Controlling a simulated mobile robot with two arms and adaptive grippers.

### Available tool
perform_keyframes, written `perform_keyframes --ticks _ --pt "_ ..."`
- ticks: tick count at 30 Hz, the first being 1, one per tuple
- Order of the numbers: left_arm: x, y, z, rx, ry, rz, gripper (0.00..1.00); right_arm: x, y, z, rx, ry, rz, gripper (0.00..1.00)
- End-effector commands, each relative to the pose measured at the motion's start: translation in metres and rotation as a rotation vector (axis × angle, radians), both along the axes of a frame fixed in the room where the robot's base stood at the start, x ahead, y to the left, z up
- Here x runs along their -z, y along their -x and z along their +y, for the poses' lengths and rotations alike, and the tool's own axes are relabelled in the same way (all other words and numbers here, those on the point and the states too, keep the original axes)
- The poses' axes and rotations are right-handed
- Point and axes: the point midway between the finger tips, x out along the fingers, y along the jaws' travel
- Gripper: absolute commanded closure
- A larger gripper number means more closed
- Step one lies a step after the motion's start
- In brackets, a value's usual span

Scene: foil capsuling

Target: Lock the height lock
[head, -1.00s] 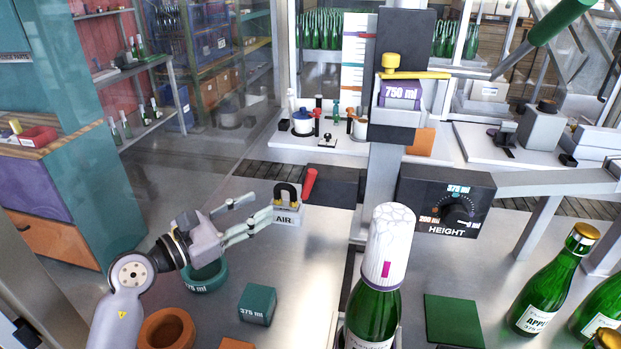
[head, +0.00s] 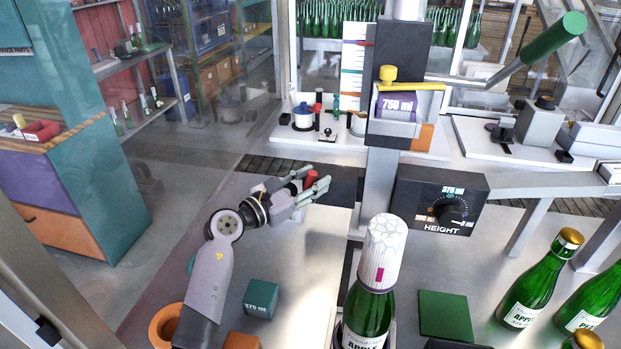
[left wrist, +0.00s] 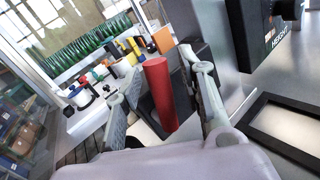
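A red upright handle (head: 312,178) stands by a dark block left of the machine's column; no label marks it as the height lock. My left gripper (head: 318,188) is open around it in the head view. In the left wrist view the red handle (left wrist: 159,95) stands between the two fingers of my left gripper (left wrist: 158,98), with a gap on the left and the right finger close; contact cannot be told. The black HEIGHT box (head: 440,200) with its round knob is on the column's right. My right gripper is out of view.
A green bottle (head: 368,315) with a white patterned capsule stands upright front centre. The 750 ml head (head: 398,103) has a yellow knob and bar. A long green-handled lever (head: 568,28) sticks out upper right. More bottles (head: 540,285) stand at right. A teal 375 ml block (head: 260,298) lies front left.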

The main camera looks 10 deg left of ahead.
Motion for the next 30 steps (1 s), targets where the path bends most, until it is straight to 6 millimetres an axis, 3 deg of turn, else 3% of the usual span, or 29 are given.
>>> perform_keyframes --ticks 5,21,30 --pt "0.0001 0.0001 0.0001 0.000 0.000 0.000 0.64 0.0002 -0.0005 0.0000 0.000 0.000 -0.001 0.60" --pt "0.0002 0.0003 0.0005 0.000 0.000 0.000 1.00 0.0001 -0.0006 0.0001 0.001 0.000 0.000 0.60" --pt "0.0002 0.0004 0.0005 0.000 0.001 0.001 1.00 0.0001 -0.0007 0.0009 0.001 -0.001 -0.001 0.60"
